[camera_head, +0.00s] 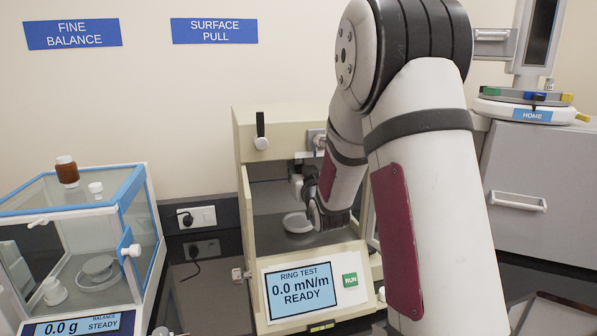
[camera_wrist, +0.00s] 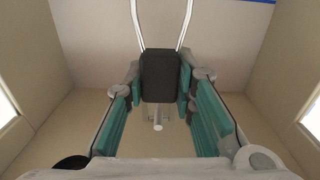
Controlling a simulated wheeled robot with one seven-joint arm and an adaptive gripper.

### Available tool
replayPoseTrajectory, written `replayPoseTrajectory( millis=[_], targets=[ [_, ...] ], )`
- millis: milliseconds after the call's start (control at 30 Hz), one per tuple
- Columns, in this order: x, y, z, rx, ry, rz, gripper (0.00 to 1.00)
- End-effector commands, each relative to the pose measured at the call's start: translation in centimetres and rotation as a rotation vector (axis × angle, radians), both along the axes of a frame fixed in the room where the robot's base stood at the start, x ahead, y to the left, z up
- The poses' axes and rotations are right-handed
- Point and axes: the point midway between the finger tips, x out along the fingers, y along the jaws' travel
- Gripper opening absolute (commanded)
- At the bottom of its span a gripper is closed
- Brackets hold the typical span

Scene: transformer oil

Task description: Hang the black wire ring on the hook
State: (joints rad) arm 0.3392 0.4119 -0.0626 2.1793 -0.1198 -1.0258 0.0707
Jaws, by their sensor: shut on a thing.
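My gripper (camera_head: 318,205) reaches into the open chamber of the ring test instrument (camera_head: 248,165), partly hidden by my own arm. In the wrist view, my gripper (camera_wrist: 161,85) is shut on a black block (camera_wrist: 160,75), between teal finger pads. Two pale wires (camera_wrist: 162,18) run from the block to the top edge. This appears to be the wire ring's holder; the ring loop itself is out of view. A small metal bracket with a rod (camera_wrist: 157,120) shows beyond the block; it may be the hook. I cannot tell whether they touch.
A round white dish (camera_head: 297,223) sits low in the chamber. The instrument's front screen (camera_head: 301,288) reads READY beside a green RUN button (camera_head: 350,280). The chamber walls are close around my gripper. A glass balance case (camera_head: 140,215) stands at left, a grey cabinet (camera_head: 540,200) at right.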

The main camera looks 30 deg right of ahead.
Motion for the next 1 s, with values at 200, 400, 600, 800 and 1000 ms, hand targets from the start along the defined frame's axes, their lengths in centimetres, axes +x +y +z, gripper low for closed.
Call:
replayPoseTrajectory(
  millis=[200,400,600,800,1000],
  targets=[
    [-0.01,-0.01,0.04,0.000,-0.001,0.000,0.00],
    [-0.02,-0.02,0.04,0.000,-0.001,0.000,0.00],
    [0.00,-0.01,-0.10,0.000,0.000,0.000,0.00],
    [-0.01,-0.01,-0.26,0.000,-0.001,0.000,0.35],
    [-0.02,-0.02,-0.25,0.000,0.000,0.000,0.47]
  ],
)
